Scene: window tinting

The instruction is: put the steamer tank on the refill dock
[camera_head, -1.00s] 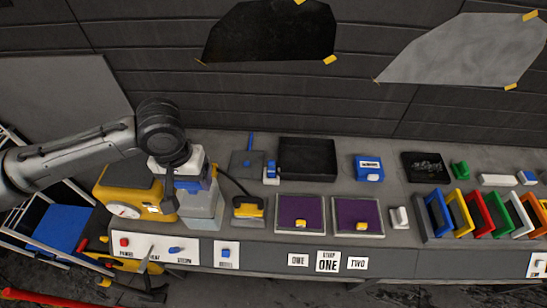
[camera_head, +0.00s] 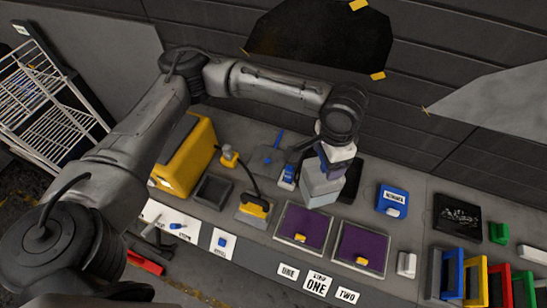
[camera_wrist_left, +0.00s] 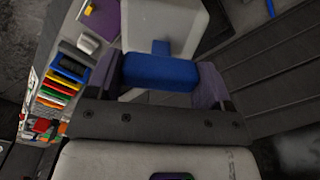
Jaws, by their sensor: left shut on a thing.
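The steamer tank (camera_head: 322,184) is a pale grey translucent box with a blue handle. My left gripper (camera_head: 335,158) is shut on this handle and holds the tank in front of the black tray, seemingly above the bench. In the left wrist view the blue handle (camera_wrist_left: 160,72) sits between the fingers, with the pale tank body (camera_wrist_left: 165,25) beyond it. No label marks the refill dock. A flat dark plate with a blue post (camera_head: 277,140) stands left of the tank and may be it. An empty dark grey recessed tray (camera_head: 213,191) lies beside the yellow steamer (camera_head: 185,153). My right gripper is not in view.
The black tray (camera_head: 352,188) is partly hidden behind the tank. A yellow-handled tool (camera_head: 255,207) with a black hose and two purple pads (camera_head: 305,225) lie in front. A blue box (camera_head: 392,200) stands to the right. Coloured frames (camera_head: 475,283) fill the lower right.

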